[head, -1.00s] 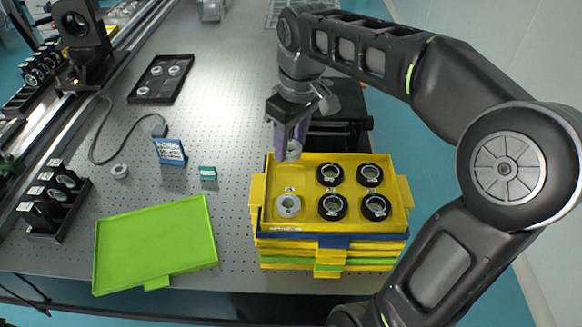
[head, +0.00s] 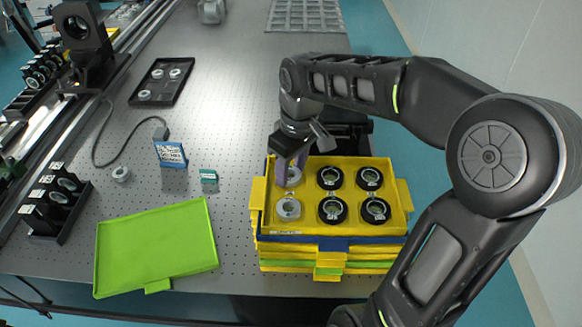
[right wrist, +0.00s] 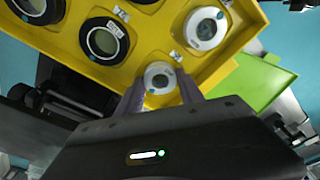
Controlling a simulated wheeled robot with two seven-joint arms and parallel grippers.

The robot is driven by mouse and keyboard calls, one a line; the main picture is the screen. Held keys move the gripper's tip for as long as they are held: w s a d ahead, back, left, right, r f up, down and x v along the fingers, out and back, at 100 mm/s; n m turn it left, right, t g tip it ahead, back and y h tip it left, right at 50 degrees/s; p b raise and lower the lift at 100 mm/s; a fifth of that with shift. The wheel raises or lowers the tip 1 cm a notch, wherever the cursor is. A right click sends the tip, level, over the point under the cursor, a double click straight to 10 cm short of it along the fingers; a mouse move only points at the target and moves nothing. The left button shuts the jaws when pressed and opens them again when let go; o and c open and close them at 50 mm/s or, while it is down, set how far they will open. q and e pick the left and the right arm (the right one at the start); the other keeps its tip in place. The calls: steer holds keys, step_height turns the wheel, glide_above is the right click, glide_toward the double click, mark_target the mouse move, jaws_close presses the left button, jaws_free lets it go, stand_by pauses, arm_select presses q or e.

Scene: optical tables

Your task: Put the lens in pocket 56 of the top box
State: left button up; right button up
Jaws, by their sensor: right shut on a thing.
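The top box (head: 310,232) is a yellow tray on a stack, with two rows of three pockets. My right gripper (head: 289,172) is shut on a silver-rimmed lens (head: 294,175) at the back-left pocket. In the right wrist view the lens (right wrist: 160,80) sits between the two purple fingers (right wrist: 162,92), over or in that pocket; I cannot tell whether it touches the floor. Another silver-rimmed lens (head: 288,209) lies in the front-left pocket. The other pockets hold black-ringed lenses (head: 332,209). The pocket numbers are too small to read. My left gripper is not in view.
A green lid or tray (head: 155,245) lies left of the stack. A blue-and-white card (head: 170,154), a small green block (head: 208,176) and a loose ring-shaped part (head: 121,174) stand behind it. A black tray (head: 162,82) with several lenses lies farther back.

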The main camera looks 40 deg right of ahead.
mark_target(296, 178)
steer(key=shift+f, duration=0.1)
steer(key=o, duration=1.4)
steer(key=r, duration=0.4)
steer(key=s+r, duration=0.1)
steer(key=r, duration=0.7)
steer(key=shift+s+d+r, duration=0.1)
steer(key=shift+s+d, duration=0.05)
steer(key=shift+s, duration=0.05)
